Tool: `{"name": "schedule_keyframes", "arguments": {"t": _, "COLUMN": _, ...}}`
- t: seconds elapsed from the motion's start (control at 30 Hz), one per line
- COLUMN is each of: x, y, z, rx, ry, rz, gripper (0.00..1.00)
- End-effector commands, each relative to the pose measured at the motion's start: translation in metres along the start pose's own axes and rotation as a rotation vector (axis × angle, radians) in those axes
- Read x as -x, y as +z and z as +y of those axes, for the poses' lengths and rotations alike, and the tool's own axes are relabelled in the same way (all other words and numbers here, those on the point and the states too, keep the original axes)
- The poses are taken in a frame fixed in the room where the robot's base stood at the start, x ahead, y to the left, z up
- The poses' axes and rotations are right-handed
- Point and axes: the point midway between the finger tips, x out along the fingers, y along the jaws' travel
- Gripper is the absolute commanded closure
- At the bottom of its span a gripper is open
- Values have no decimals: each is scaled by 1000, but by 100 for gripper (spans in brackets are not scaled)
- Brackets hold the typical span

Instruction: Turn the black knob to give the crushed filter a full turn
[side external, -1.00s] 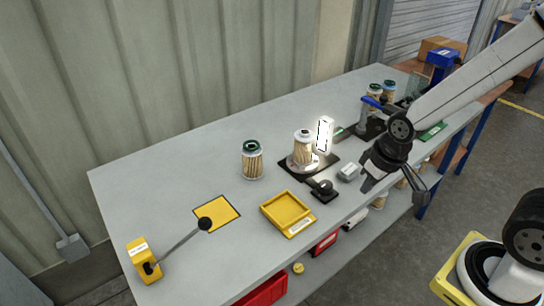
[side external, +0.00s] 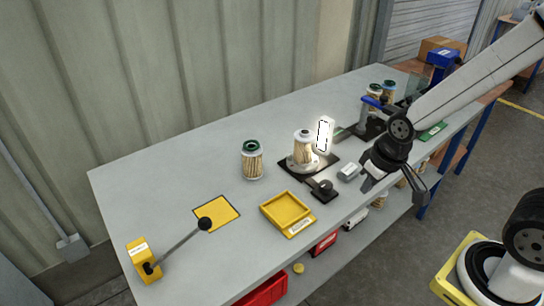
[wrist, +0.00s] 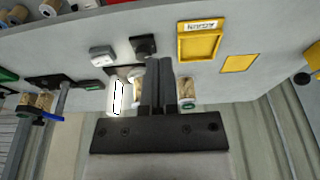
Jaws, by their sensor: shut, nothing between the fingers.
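The black knob (side external: 323,187) sits on a small black base near the front of the bench; it also shows in the wrist view (wrist: 143,44), above my fingertips. A pleated filter (side external: 303,150) with pale caps stands upright on a round turntable on a dark plate, behind the knob and beside a lit white panel (side external: 325,134). I cannot make out a dent in it from here. My gripper (wrist: 159,64) is shut and empty. In the side view it hangs to the right of the knob, apart from it and above the bench's front edge.
A grey box (side external: 349,172) lies between the knob and my gripper. A yellow tray (side external: 290,228) is left of the knob. A green-capped filter (side external: 252,160) stands left of the turntable. A yellow lever box (side external: 143,261) is at far left. The bench's back left is clear.

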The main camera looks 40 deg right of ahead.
Motion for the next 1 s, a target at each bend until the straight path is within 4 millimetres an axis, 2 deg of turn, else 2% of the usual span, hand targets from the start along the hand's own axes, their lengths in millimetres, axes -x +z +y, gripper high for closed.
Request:
{"name": "schedule_keyframes", "arguments": {"t": 0.17, "x": 0, "y": 0, "z": 0, "rx": 0, "ry": 0, "rz": 0, "gripper": 100}}
{"name": "schedule_keyframes", "arguments": {"t": 0.2, "x": 0, "y": 0, "z": 0, "rx": 0, "ry": 0, "rz": 0, "gripper": 94}}
{"name": "schedule_keyframes", "arguments": {"t": 0.27, "x": 0, "y": 0, "z": 0, "rx": -2, "ry": 0, "rz": 0, "gripper": 75}}
{"name": "schedule_keyframes", "arguments": {"t": 0.4, "x": -1, "y": -4, "z": 1, "rx": -31, "ry": 1, "rz": -4, "gripper": 30}}
{"name": "schedule_keyframes", "arguments": {"t": 0.5, "x": -3, "y": -9, "z": 2, "rx": -88, "ry": 2, "rz": -12, "gripper": 4}}
{"name": "schedule_keyframes", "arguments": {"t": 0.67, "x": -10, "y": -24, "z": 6, "rx": -249, "ry": 8, "rz": -32, "gripper": 4}}
{"name": "schedule_keyframes", "arguments": {"t": 1.0, "x": -34, "y": -67, "z": 19, "rx": -744, "ry": 43, "rz": -88, "gripper": 4}}
